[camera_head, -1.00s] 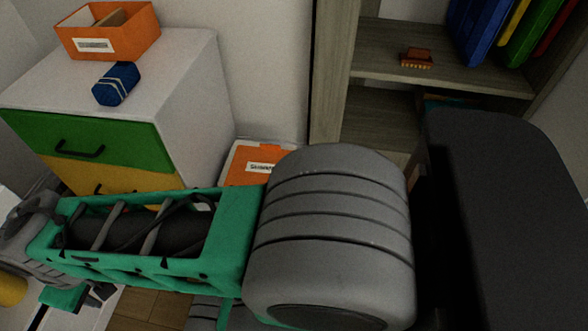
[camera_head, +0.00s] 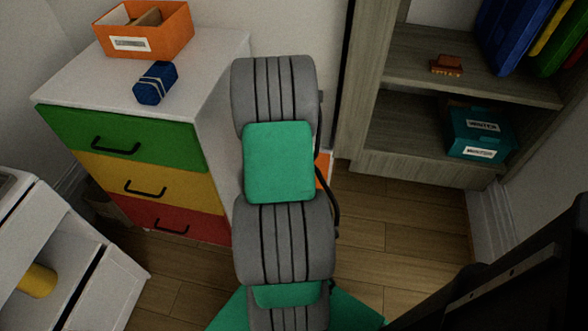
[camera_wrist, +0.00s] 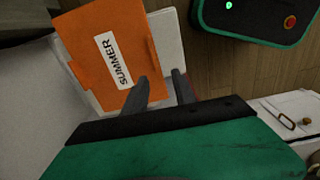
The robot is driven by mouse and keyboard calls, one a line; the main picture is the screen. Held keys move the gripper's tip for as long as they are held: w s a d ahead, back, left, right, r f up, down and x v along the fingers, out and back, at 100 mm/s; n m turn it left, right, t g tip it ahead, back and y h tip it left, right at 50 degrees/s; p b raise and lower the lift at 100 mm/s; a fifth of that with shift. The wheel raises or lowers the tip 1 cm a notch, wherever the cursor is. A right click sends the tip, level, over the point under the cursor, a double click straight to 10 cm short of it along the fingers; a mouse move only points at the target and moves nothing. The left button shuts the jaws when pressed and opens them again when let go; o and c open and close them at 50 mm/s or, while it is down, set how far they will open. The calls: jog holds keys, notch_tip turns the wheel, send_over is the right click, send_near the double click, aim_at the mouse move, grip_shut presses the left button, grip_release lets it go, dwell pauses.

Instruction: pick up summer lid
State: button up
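The summer lid (camera_wrist: 110,58) is a flat orange panel with a white "SUMMER" label in the wrist view. It lies against something white, partly showing at its right edge. In the head view only a sliver of orange (camera_head: 323,168) shows beside my arm, which hides the rest. The head view does not show the gripper.
A white cabinet (camera_head: 215,75) with green, yellow and red drawers stands left of my arm, bearing an orange box (camera_head: 165,45) and a blue object (camera_head: 155,83). A grey shelf (camera_head: 470,78) holds a teal "WINTER" box (camera_head: 480,133). Wooden floor (camera_head: 400,225) is clear right of my arm.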

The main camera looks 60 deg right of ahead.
jog(key=shift+n, duration=0.3)
jog(key=s+d+f, duration=0.2)
jog(key=f, duration=0.1)
jog(key=shift+s+d+f, duration=0.1)
jog(key=shift+d+f, duration=0.1)
notch_tip(320, 180, down, 6)
jog(key=shift+f+b, duration=0.25)
jog(key=shift+b, duration=0.65)
jog(key=shift+r, duration=0.1)
grip_shut()
jog(key=shift+w, duration=0.2)
